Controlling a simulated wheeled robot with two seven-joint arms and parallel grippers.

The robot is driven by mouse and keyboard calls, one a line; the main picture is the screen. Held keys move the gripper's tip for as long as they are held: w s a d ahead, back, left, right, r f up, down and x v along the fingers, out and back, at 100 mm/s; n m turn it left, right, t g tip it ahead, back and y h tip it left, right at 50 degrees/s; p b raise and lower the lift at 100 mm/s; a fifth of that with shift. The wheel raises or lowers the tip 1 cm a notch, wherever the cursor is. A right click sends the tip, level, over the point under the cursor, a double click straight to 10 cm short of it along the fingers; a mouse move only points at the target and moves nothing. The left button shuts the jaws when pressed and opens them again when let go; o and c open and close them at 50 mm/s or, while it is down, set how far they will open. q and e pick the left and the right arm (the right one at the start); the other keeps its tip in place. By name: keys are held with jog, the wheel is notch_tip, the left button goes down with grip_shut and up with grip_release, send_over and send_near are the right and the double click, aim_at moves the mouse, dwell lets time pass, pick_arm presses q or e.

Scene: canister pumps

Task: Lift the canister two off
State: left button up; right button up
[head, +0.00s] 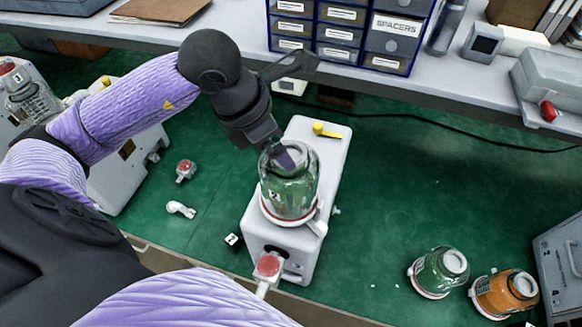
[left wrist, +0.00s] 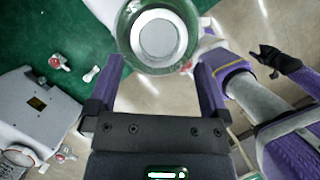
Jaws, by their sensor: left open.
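A clear glass canister with a greenish tint (head: 290,188) stands upright on the white pump (head: 325,160) in the middle of the head view. A small mark on its side may be a 2. My left gripper (head: 283,155) is at the canister's top, coming down at a tilt. In the left wrist view the canister's round pale top (left wrist: 158,36) lies between and just beyond the two open fingers of my left gripper (left wrist: 158,78). Contact cannot be told. A dark shape (left wrist: 268,60) at the right of that view looks like my right gripper, too small to read.
A green canister (head: 441,272) and an orange canister (head: 505,293) lie at the lower right. A yellow lever (head: 326,130) sits on the pump's top and a red-capped fitting (head: 267,266) at its front. Drawers (head: 340,35) stand behind. The green mat right of the pump is mostly clear.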

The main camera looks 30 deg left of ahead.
aim_at(291, 177)
pick_arm(q)
jog(key=x, duration=0.3)
jog(key=shift+w, duration=0.3)
jog(key=shift+d+f, duration=0.15)
jog(key=shift+f, duration=0.25)
grip_shut()
